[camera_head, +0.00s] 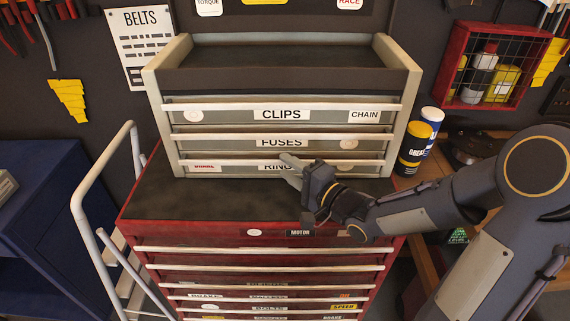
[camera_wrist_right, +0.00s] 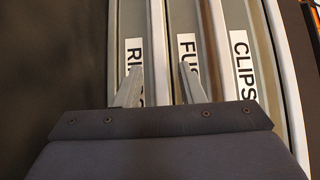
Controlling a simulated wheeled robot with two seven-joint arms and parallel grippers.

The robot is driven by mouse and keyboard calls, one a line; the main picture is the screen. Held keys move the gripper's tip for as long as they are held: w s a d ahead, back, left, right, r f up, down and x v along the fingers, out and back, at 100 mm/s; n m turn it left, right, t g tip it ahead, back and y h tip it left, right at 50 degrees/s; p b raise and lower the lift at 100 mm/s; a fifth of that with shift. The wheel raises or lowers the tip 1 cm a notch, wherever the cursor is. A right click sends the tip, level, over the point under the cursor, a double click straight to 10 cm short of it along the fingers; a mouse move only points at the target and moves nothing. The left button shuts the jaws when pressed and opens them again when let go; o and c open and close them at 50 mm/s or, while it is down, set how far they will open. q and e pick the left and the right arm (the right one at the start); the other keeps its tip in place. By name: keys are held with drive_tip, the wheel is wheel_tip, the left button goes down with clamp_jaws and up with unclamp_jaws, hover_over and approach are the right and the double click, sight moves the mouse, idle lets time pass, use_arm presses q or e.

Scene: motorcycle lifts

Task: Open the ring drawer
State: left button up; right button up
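The ring drawer (camera_head: 230,168), labelled "RINGS", is the lowest of the three drawers in the grey top chest and looks closed. Its pale handle bar (camera_head: 225,163) runs along its width. In the wrist view the ring drawer label (camera_wrist_right: 134,57) is partly covered by a finger. My right gripper (camera_head: 286,168) is at the middle of this drawer, hiding the end of its label. In the wrist view my right gripper (camera_wrist_right: 158,85) has its fingers apart, one on each side of a bar between the RINGS and FUSES labels. Contact cannot be told. My left gripper is not in view.
The fuses drawer (camera_head: 220,142) and clips drawer (camera_head: 225,115) sit above, closed. The grey chest stands on a red cabinet (camera_head: 135,215) with a bare dark top in front.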

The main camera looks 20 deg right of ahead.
drive_tip(key=shift+x, duration=0.75)
clamp_jaws()
